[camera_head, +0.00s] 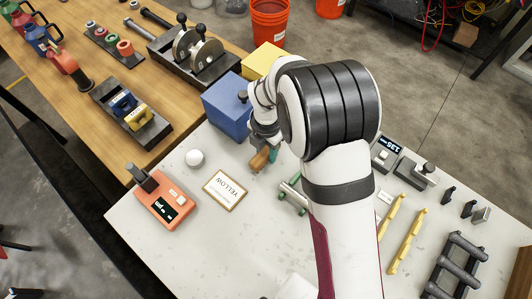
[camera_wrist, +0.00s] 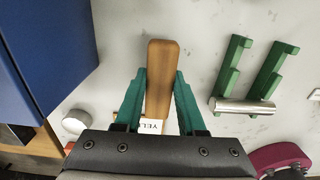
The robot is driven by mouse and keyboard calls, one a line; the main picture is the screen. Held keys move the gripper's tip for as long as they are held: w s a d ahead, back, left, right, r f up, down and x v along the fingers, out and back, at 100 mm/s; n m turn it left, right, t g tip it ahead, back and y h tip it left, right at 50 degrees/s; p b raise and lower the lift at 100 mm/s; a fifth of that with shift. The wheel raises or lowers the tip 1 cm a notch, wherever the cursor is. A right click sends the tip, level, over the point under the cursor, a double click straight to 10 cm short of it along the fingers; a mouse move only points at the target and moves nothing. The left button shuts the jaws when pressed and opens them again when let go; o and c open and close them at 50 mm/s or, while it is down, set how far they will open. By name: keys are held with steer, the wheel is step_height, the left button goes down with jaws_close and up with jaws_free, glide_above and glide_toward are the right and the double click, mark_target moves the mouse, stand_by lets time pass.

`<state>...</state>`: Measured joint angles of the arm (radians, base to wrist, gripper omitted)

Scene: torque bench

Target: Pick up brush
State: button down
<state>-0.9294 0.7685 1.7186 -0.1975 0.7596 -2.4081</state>
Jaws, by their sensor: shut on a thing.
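The brush shows as a light wooden handle (camera_wrist: 161,62) between my gripper's teal fingers in the wrist view. Its bristles cannot be made out. My gripper (camera_wrist: 160,80) is shut on the handle, one finger on each side. In the head view the brown end of the brush (camera_head: 260,160) sticks out below the gripper (camera_head: 271,152), beside the blue box. My arm hides part of the gripper there. Whether the brush touches the table is hard to tell.
A blue box (camera_head: 224,108) stands close behind the gripper. A "YELLOW" card (camera_head: 225,189), a white round knob (camera_head: 194,158) and an orange meter (camera_head: 165,207) lie to the left. A green rack with a metal rod (camera_wrist: 243,106) is on the right.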

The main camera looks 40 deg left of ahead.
step_height(320, 180, up, 2)
steer(key=w+d+r, duration=0.4)
steer(key=d+r, duration=0.3)
steer(key=d, duration=0.3)
steer(key=shift+w+d, duration=0.2)
steer(key=shift+d, duration=0.2)
